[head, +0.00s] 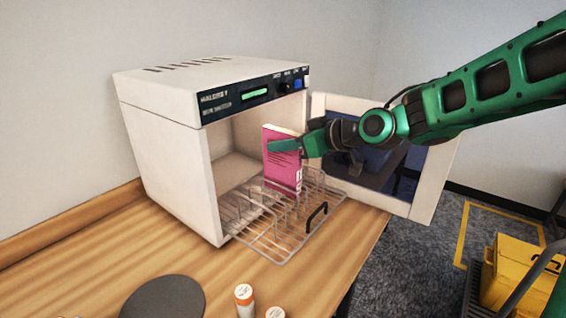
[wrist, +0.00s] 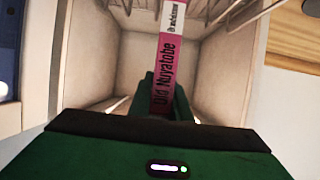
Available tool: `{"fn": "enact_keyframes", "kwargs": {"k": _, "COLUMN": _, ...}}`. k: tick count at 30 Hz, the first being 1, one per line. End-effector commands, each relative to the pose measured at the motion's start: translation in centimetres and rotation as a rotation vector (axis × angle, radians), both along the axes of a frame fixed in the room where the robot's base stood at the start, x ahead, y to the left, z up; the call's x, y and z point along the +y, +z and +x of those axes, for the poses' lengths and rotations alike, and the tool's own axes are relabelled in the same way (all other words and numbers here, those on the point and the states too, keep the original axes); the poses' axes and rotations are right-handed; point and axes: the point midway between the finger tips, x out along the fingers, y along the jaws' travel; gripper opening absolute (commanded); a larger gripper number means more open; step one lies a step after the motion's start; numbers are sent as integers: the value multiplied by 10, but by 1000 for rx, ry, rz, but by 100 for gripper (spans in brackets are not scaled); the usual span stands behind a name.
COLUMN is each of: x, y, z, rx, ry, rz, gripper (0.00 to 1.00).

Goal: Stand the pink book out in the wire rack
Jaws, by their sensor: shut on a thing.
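The pink book (head: 283,170) stands upright in the head view, at the mouth of the open white cabinet. Its lower edge is among the wires of the rack (head: 274,248); I cannot tell whether it rests on the rack floor. My gripper (head: 284,147) is shut on the upper part of the book from the right. The wrist view shows the book's pink spine (wrist: 168,75) between my green fingers (wrist: 168,100), with the cabinet interior behind. The wire rack is pulled out of the cabinet, with a black handle at its front.
The white cabinet (head: 165,155) stands on a wooden table (head: 120,250). Its door (head: 438,180) is swung open to the right, behind my arm. A dark round disc (head: 163,299) and two small bottles (head: 244,301) are at the table's front. A yellow bin (head: 510,275) is on the floor.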

Motion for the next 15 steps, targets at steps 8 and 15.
{"fn": "enact_keyframes", "kwargs": {"k": 8, "x": 1, "y": -23, "z": -1, "rx": 3, "ry": 2, "rz": 1, "gripper": 0}}
{"fn": "enact_keyframes", "kwargs": {"k": 15, "x": 1, "y": -49, "z": -1, "rx": 0, "ry": 2, "rz": 1, "gripper": 0}}
